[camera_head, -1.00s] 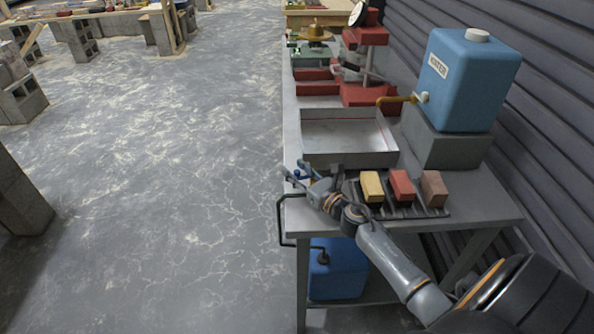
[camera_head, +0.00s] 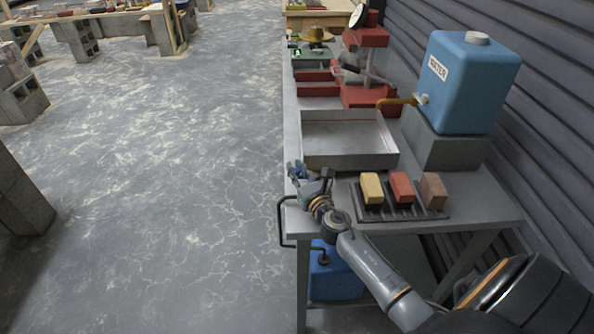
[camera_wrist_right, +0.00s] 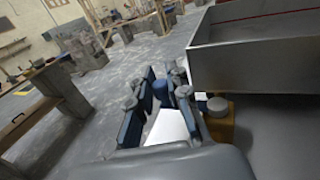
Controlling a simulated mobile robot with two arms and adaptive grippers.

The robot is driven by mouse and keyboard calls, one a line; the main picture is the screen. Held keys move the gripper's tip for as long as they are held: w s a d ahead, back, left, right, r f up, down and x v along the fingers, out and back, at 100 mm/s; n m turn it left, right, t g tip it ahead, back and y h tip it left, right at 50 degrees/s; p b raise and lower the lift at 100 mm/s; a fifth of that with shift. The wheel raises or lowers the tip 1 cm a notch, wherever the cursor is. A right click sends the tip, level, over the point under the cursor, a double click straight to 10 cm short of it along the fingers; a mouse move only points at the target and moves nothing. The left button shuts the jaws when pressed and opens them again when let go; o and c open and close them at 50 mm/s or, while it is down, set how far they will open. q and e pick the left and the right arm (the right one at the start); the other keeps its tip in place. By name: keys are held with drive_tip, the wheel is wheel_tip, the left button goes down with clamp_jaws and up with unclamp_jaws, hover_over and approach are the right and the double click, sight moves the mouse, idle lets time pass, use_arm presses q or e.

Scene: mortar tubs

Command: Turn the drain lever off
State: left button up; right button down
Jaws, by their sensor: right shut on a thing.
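The drain lever (camera_wrist_right: 160,90) shows a blue end between the fingers in the right wrist view. A brass-coloured valve body (camera_wrist_right: 222,120) with a grey round knob sits beside it, below the metal tray's corner. My right gripper (camera_head: 296,170) is at the tray's near left corner, over the bench's left edge; its fingers also show in the right wrist view (camera_wrist_right: 160,82). It is shut on the lever, and its fingers hide most of the lever in the head view. The metal tray (camera_head: 345,160) looks empty. My left gripper is not in view.
A blue water tank (camera_head: 470,85) with a brass tap (camera_head: 398,101) stands on a grey block right of the tray. A rack (camera_head: 400,212) with yellow, red and brown blocks lies near my right arm. Red equipment (camera_head: 366,70) stands behind the tray. The floor left is open.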

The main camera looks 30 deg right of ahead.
drive_tip(key=c, duration=1.3)
unclamp_jaws()
drive_tip(key=shift+s, duration=0.15)
drive_tip(key=s, duration=0.4)
drive_tip(key=s+a, duration=0.1)
drive_tip(key=s, duration=0.2)
drive_tip(key=s+a, duration=0.1)
drive_tip(key=s, duration=0.3)
drive_tip(key=shift+s, duration=0.3)
